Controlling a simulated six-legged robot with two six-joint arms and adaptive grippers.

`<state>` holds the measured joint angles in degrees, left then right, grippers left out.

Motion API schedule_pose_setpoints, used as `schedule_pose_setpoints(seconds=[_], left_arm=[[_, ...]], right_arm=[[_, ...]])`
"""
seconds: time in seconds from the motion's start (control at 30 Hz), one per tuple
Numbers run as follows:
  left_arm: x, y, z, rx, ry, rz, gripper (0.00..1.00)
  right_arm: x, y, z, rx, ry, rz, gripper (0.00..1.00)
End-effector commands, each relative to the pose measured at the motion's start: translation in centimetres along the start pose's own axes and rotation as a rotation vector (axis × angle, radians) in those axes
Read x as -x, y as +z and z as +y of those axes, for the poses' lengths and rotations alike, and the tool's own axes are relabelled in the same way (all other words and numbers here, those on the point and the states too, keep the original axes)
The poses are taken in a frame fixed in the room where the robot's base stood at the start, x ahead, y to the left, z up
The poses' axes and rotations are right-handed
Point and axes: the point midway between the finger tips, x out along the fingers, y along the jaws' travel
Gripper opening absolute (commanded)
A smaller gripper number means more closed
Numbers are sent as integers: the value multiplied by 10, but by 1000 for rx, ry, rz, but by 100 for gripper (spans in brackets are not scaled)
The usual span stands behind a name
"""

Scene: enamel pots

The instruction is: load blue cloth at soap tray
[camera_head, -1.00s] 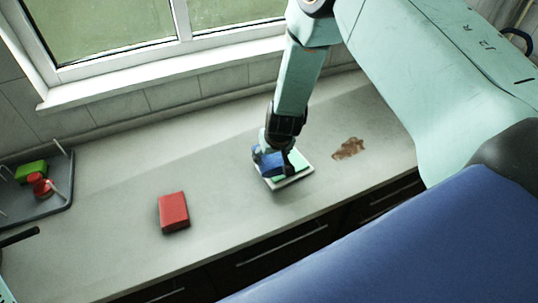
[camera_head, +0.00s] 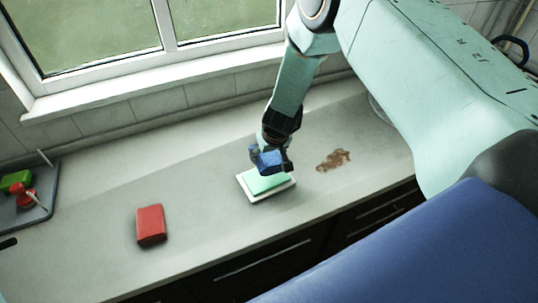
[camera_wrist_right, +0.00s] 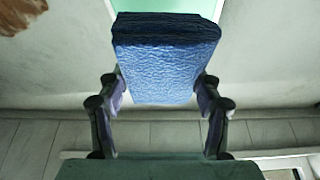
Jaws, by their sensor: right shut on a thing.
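The blue cloth (camera_head: 268,158) is a folded block gripped in my right gripper (camera_head: 270,164). In the right wrist view the cloth (camera_wrist_right: 165,58) sits between the two fingers, which are shut on it. The soap tray (camera_head: 286,190) is a shallow white tray with a pale green pad (camera_head: 268,184) in it. The cloth appears just above the tray's far edge; whether it touches is unclear. Green also shows beyond the cloth in the wrist view. At the head view's left edge, a dark sliver (camera_head: 8,243) may be my left gripper; its fingers are not shown.
A red block (camera_head: 151,225) lies on the grey counter left of the tray. A brown stain (camera_head: 334,160) is to the right. A dark rack (camera_head: 45,195) at far left holds a green block (camera_head: 15,181) and a red item (camera_head: 23,197). The window wall bounds the back.

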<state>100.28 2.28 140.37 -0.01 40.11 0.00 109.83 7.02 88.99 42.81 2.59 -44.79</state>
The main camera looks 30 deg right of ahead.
Motion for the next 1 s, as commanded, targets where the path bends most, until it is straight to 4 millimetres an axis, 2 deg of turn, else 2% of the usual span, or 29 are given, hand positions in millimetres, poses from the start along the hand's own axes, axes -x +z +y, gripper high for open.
schedule_pose_setpoints(seconds=[0.27, 0.47, 0.63, 1.0], left_arm=[[0, 0, 0, 0, 0, 0, 40], [-6, 0, 0, 0, 0, 0, 40], [-17, 0, 0, 0, 0, 0, 40], [-54, 0, 0, 0, 0, 0, 40]], right_arm=[[-1, 0, -2, 14, -5, 0, 40], [-8, 4, 0, 14, -5, -1, 40], [-22, 10, 1, 13, -5, -1, 40], [-54, 23, 2, 13, -5, 0, 40]])
